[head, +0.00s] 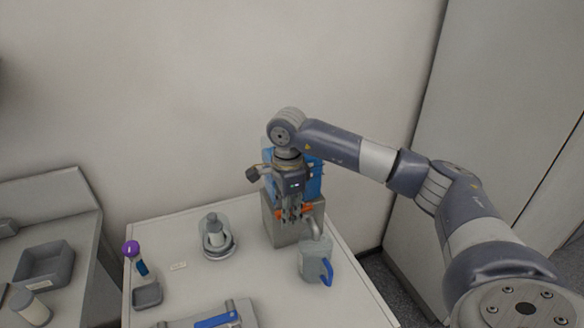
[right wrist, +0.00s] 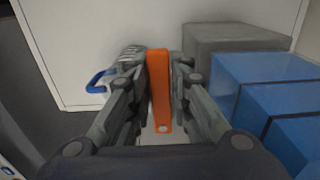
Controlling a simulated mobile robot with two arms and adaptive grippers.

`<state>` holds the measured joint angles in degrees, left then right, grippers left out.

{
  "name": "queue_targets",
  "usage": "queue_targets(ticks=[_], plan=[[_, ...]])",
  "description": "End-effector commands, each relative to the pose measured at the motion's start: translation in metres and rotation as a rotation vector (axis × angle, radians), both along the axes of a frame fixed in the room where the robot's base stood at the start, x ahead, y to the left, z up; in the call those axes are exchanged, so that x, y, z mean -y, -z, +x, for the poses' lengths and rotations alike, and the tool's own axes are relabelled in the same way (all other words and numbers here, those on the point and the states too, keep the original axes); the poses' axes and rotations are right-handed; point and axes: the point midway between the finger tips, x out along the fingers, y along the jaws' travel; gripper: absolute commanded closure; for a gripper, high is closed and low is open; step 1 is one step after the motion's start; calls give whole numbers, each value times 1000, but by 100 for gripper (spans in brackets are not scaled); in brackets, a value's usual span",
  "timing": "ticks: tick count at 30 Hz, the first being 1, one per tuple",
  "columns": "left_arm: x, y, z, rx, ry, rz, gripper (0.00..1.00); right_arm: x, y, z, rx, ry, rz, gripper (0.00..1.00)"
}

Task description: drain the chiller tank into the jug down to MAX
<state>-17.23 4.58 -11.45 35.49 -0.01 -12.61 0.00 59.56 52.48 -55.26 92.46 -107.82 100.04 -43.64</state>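The chiller (head: 282,228) is a grey box with a blue tank part (head: 313,180), at the back right of the table. A grey jug (head: 313,262) with a blue handle stands in front of it under a bent spout (head: 315,228). My right gripper (head: 292,214) points down at the chiller front. In the right wrist view an orange lever (right wrist: 160,95) lies between its fingers, which look closed against both sides. The jug's blue handle (right wrist: 97,82) shows there too, its body partly behind a finger. The liquid level and MAX mark cannot be made out. My left gripper is out of view.
A glass-like vessel on a round base (head: 216,238) stands left of the chiller. A purple-topped tube (head: 132,250), a small grey tray (head: 147,295) and a grey-and-blue item (head: 215,320) are farther left and front. A side bench holds a grey bin (head: 42,265).

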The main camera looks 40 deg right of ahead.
Motion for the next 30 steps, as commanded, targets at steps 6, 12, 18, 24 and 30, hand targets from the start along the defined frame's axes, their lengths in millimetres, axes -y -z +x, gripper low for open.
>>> queue_targets(ticks=[6, 12, 18, 24, 30], plan=[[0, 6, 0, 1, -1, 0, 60, 0, 2, -5, 1, -83, 0, 81], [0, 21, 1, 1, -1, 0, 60, 2, 3, -20, 1, -377, -1, 81], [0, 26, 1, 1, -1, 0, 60, 1, 1, -29, 0, -551, 0, 81], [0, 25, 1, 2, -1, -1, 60, 1, 0, -29, -1, -562, 0, 81], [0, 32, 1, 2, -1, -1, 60, 4, 2, -32, 0, -623, -1, 81]])
